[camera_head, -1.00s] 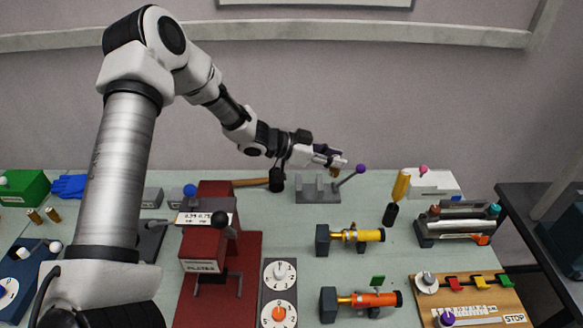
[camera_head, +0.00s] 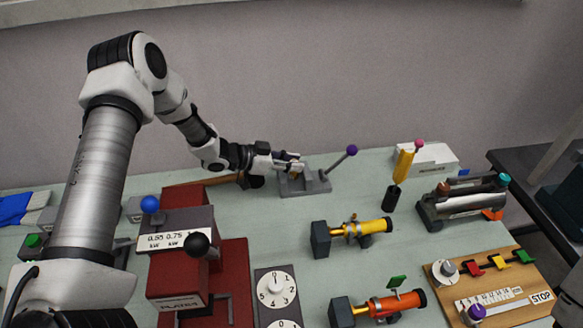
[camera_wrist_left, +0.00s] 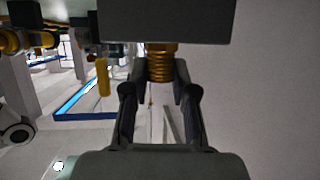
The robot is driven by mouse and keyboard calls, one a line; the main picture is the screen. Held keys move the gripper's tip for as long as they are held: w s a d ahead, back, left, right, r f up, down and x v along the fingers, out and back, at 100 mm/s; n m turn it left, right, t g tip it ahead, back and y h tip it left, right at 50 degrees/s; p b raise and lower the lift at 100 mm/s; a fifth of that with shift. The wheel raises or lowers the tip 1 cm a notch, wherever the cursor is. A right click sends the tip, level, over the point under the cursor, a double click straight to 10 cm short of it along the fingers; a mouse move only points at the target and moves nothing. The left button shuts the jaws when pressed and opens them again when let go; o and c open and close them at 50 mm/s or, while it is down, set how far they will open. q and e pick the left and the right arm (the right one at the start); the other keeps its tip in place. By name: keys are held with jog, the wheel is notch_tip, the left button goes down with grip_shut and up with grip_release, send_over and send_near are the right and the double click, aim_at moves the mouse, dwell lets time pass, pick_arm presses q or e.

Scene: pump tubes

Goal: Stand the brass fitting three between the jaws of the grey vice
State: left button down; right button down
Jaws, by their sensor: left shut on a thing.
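The grey vice (camera_head: 317,185) stands at the back of the bench, with a lever ending in a purple ball (camera_head: 351,150). My left gripper (camera_head: 296,166) is at the vice's jaws, reaching in from the left. It is shut on a brass fitting, whose threaded part (camera_wrist_left: 160,66) shows between the fingers (camera_wrist_left: 160,85) in the left wrist view. A dark grey block (camera_wrist_left: 165,20), probably a vice jaw, covers the fitting's other end there. I cannot tell whether the fitting touches the vice floor. My right gripper is not in view.
A dark red press (camera_head: 180,290) stands left of the middle. A yellow-barrelled device (camera_head: 372,228) and an orange one (camera_head: 395,302) lie in front of the vice. A black cup (camera_head: 391,198) with a yellow-handled tool stands to its right. Bare bench lies between.

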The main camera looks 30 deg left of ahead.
pick_arm(q)
notch_tip(320, 180, down, 2)
jog(key=c, duration=0.9)
grip_release()
jog(key=shift+f, duration=0.15)
jog(key=shift+c, duration=0.2)
